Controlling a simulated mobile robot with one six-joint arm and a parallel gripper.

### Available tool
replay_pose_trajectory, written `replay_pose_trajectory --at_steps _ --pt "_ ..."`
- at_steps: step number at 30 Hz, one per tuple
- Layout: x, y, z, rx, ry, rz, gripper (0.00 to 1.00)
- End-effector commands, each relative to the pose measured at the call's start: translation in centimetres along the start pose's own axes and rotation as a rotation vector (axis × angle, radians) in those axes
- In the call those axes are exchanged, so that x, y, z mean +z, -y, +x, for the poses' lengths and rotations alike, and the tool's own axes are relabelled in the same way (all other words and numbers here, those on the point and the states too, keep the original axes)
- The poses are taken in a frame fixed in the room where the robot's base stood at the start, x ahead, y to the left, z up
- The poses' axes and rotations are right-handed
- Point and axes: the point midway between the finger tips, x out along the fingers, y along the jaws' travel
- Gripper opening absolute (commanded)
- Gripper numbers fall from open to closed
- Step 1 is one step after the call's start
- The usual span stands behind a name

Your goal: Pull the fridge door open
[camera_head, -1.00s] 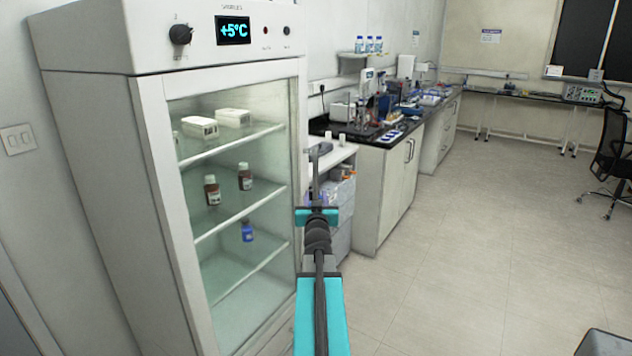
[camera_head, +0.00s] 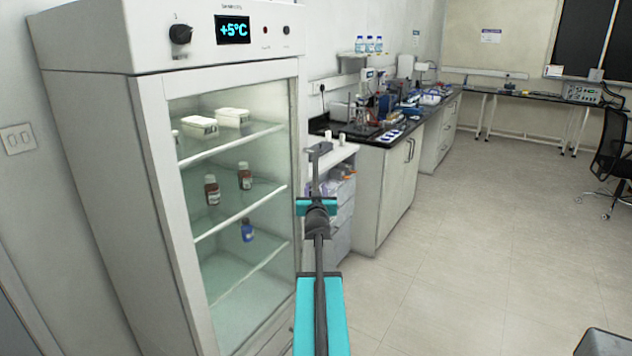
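The fridge (camera_head: 85,130) is a tall white cabinet on the left with a +5°C display on its top panel. Its glass door (camera_head: 225,180) in a white frame appears shut. White boxes, brown bottles and a blue bottle show on shelves behind the glass. My gripper (camera_head: 318,150) is at the end of my turquoise and grey arm, just right of the door's right edge in the picture. It is seen from behind, and whether its fingers are apart is too small to tell. No door handle can be made out; contact with the door cannot be told.
A small shelf unit (camera_head: 340,215) stands just beyond my gripper. A lab bench (camera_head: 385,190) with equipment runs along the wall behind it. An office chair (camera_head: 610,160) is at the far right. The tiled floor (camera_head: 480,260) in the middle is clear.

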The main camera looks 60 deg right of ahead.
Motion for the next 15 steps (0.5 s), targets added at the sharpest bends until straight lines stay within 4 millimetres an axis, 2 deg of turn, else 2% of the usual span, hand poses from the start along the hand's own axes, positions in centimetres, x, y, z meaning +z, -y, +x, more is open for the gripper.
replay_pose_trajectory --at_steps 15 --pt "0.0 -0.1 4.5 0.001 0.0 0.001 0.36"
